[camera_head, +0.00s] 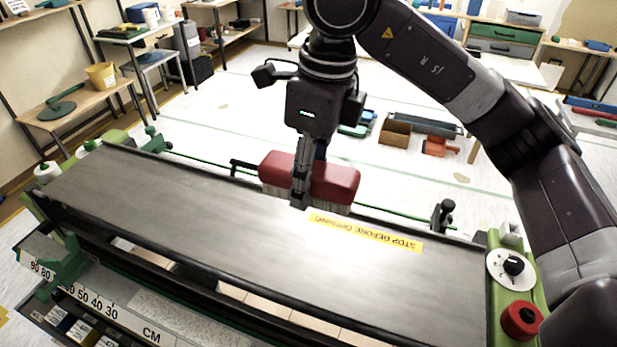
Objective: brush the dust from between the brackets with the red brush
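The red brush (334,181) shows at the far edge of the machine's grey metal top (190,215), with pale bristles pointing down. My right gripper (300,192) reaches down over it from above, its fingers shut on the brush's middle. I cannot tell whether the bristles touch the surface. A dark bracket-like part (242,168) is left of the brush at the far edge, and a dark knobbed part (441,215) is to its right. I cannot make out any dust. My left gripper is not in view.
A yellow warning label (365,233) lies on the metal top. A red button (521,320) and white dial (511,268) are at the machine's right end. A green clamp (65,266) stands by the ruler at the near left. Boxes (395,132) lie on the floor beyond.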

